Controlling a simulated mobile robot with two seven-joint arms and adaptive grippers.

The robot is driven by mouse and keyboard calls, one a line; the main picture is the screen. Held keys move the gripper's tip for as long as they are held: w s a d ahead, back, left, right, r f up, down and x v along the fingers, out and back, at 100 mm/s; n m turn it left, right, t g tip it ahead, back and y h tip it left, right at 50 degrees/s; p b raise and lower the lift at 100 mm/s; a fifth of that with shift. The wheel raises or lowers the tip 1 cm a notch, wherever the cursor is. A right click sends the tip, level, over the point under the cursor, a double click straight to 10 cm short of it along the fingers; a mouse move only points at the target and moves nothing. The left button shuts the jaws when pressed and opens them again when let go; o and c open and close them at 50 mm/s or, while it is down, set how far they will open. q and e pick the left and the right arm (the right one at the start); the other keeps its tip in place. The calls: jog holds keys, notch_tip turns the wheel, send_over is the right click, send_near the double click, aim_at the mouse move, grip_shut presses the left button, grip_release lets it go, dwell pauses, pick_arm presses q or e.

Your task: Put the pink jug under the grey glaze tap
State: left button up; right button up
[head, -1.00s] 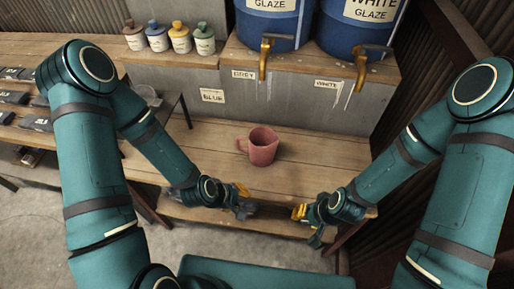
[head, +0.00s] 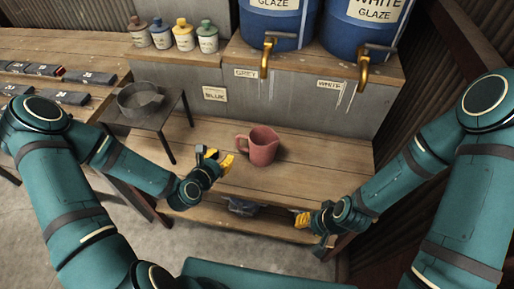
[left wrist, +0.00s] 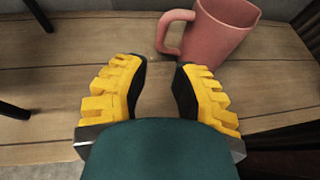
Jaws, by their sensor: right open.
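The pink jug (head: 262,147) stands upright on the wooden bench, its handle to the left. The grey glaze tap (head: 266,58) is brass and sticks out from the blue barrel above a "GREY" label, behind the jug. My left gripper (head: 214,159) is open and empty, just left of the jug's handle. In the left wrist view, the yellow fingers (left wrist: 160,80) are apart, and the jug (left wrist: 210,35) with its handle lies ahead, slightly right. My right gripper (head: 299,218) is open near the bench's front edge, right of and nearer than the jug.
The white glaze tap (head: 363,70) is to the right on another barrel. Several small jars (head: 182,35) stand on the back ledge. Bench top right of the jug is clear.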

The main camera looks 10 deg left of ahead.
aim_at(237, 142)
pick_arm(q)
jog(key=b+x, duration=0.1)
jog(key=x, duration=1.1)
jog(key=shift+d+r, duration=0.1)
jog(key=shift+d, duration=0.05)
jog(key=shift+s, duration=0.1)
grip_shut()
